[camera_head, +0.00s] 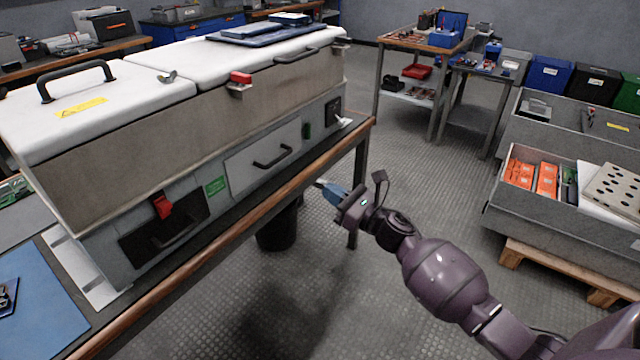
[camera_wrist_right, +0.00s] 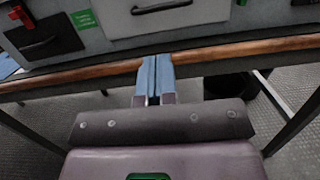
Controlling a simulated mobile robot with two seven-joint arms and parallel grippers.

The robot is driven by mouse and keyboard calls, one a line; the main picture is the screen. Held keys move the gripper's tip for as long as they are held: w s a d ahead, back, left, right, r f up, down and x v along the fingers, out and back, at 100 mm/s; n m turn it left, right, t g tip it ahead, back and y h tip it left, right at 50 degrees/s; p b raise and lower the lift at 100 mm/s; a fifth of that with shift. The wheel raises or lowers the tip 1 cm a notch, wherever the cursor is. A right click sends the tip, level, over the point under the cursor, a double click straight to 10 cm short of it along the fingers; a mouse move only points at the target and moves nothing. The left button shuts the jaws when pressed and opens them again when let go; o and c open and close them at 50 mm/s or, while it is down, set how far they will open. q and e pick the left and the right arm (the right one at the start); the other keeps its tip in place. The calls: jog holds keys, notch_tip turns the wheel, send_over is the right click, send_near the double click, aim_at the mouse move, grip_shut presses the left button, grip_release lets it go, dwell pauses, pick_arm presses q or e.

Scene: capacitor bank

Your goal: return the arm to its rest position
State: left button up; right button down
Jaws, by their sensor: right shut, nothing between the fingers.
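My right gripper (camera_head: 327,189) is in the middle of the head view, in front of the workbench (camera_head: 240,228), with my arm reaching in from the lower right. In the right wrist view its blue fingers (camera_wrist_right: 155,70) are together with nothing between them. They overlap the bench's wooden edge in that view; I cannot tell the exact gap. The large capacitor bank cabinet (camera_head: 190,135), with white lids and a grey front, stands on the bench to the left. My left gripper is not in view.
A blue mat (camera_head: 40,305) lies on the bench at the lower left. A black bin (camera_head: 277,228) stands under the bench edge. Grey crates (camera_head: 535,195) with orange boxes sit on a pallet at the right. Side tables (camera_head: 425,45) stand behind. The floor between is clear.

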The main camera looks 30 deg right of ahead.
jog(key=s+a+f+m+g+h, duration=0.2)
jog(key=s+f+m, duration=0.3)
jog(key=s+m, duration=0.5)
jog(key=s+a+f+m+g+h, duration=0.1)
jog(key=s+f+m+g+h, duration=0.3)
jog(key=s+m, duration=0.65)
jog(key=s+a+f+m+h, duration=0.15)
jog(key=s+f+m, duration=0.35)
jog(key=s+m, duration=0.5)
jog(key=s+a+m+g, duration=0.35)
jog(key=s+m, duration=0.35)
jog(key=s, duration=0.3)
pick_arm(q)
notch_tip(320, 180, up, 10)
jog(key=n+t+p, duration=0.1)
jog(key=p, duration=1.2)
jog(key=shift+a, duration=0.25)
pick_arm(e)
notch_tip(320, 180, up, 10)
jog(key=m+t, duration=0.1)
jog(key=t, duration=0.1)
jog(key=shift+w+d+f+m, duration=0.15)
jog(key=shift+d+f+m, duration=0.1)
jog(key=shift+m, duration=0.1)
